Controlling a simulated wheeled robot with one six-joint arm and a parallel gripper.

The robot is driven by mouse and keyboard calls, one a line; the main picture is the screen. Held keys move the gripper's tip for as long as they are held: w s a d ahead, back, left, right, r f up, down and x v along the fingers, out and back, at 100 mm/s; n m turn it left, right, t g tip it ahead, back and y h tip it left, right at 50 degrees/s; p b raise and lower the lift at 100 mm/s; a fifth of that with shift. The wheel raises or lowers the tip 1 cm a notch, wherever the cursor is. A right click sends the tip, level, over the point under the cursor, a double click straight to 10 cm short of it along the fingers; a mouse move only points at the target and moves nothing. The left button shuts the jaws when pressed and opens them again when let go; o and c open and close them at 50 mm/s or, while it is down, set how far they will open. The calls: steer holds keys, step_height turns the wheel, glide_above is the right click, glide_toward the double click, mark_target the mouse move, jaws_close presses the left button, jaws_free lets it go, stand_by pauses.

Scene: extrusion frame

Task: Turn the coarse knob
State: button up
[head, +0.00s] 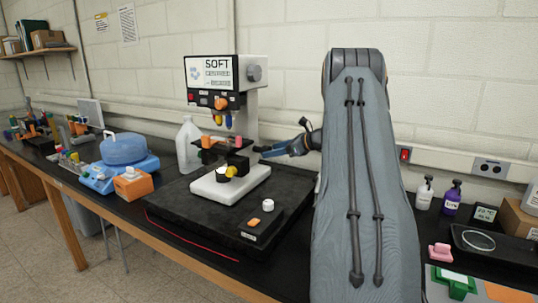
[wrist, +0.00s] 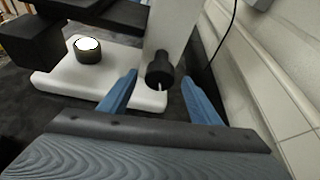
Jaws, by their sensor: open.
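A white instrument with a column and base (head: 205,190) stands on a black mat, its head marked "SOFT". A black round knob (wrist: 160,66) with a small pale mark sticks out low on the white column in the wrist view; I take it as the coarse knob. My gripper (head: 268,150) reaches in from the right beside the column. In the wrist view its blue fingers (wrist: 159,78) are open, and the knob appears between and just beyond their tips. I see no contact.
A dark stage (head: 228,150) with orange pieces sits above the base. A grey knob (head: 255,73) is on the instrument's head. A white jug (head: 189,145) stands at its left. A small black box (head: 262,225) with an orange button lies in front. The wall is close behind.

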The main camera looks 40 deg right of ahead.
steer(key=b+v, duration=0.1)
steer(key=v, duration=0.3)
steer(key=shift+s+r, duration=0.1)
steer(key=shift+s, duration=0.15)
steer(key=shift+r, duration=0.1)
stand_by(1.1)
